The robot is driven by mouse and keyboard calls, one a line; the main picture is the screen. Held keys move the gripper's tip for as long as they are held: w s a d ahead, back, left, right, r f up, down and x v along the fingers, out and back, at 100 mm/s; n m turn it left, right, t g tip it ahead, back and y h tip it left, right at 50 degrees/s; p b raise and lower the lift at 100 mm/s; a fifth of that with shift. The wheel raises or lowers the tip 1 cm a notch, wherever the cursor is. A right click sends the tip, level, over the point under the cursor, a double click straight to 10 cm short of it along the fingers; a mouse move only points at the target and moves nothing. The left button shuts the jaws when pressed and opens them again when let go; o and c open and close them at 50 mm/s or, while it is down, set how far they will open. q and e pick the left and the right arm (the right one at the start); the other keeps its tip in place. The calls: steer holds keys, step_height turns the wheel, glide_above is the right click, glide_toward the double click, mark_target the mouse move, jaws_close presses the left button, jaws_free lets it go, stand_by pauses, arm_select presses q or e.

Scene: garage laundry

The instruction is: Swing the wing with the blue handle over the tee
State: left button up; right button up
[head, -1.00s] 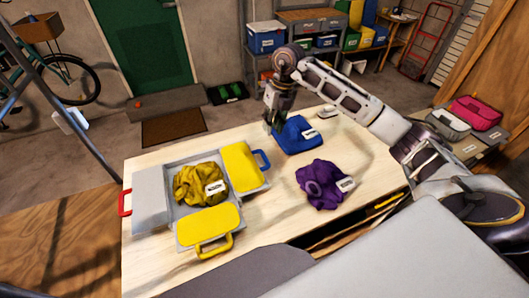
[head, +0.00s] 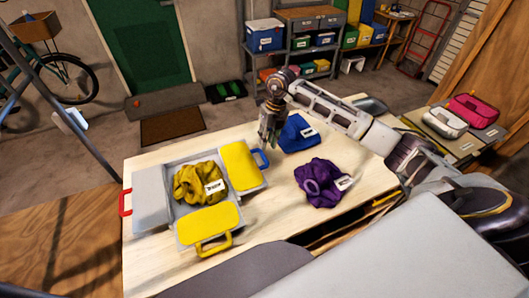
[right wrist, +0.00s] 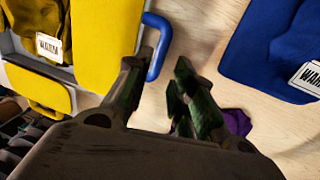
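The folding board (head: 172,165) lies on the table with the yellow tee (head: 196,184) bunched in its middle, a white tag on it. The wing with the blue handle (head: 239,164) is yellow and lies folded out flat on the right. Its blue handle (head: 262,159) sticks out to the right; it also shows in the right wrist view (right wrist: 156,50). My right gripper (head: 266,146) is just behind the handle. Its fingers (right wrist: 160,95) are apart, the left one close by the handle; whether they touch cannot be told. My left gripper is not in view.
A grey wing with a red handle (head: 125,203) and a yellow wing with a yellow handle (head: 214,246) also lie folded out. A blue garment (head: 297,134) lies right of my gripper and a purple one (head: 318,184) nearer the front. Bare table lies between them and the board.

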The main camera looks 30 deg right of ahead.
mark_target(264, 155)
steer(key=shift+a+f+p, duration=0.1)
steer(key=shift+a+f, duration=0.1)
steer(key=shift+f, duration=0.9)
steer(key=shift+a+f+p, duration=0.15)
steer(key=shift+a+f, duration=0.1)
steer(key=shift+f, duration=0.85)
steer(key=shift+a+f+p, duration=0.1)
steer(key=shift+a+f, duration=0.1)
steer(key=shift+f, duration=0.9)
jaws_close()
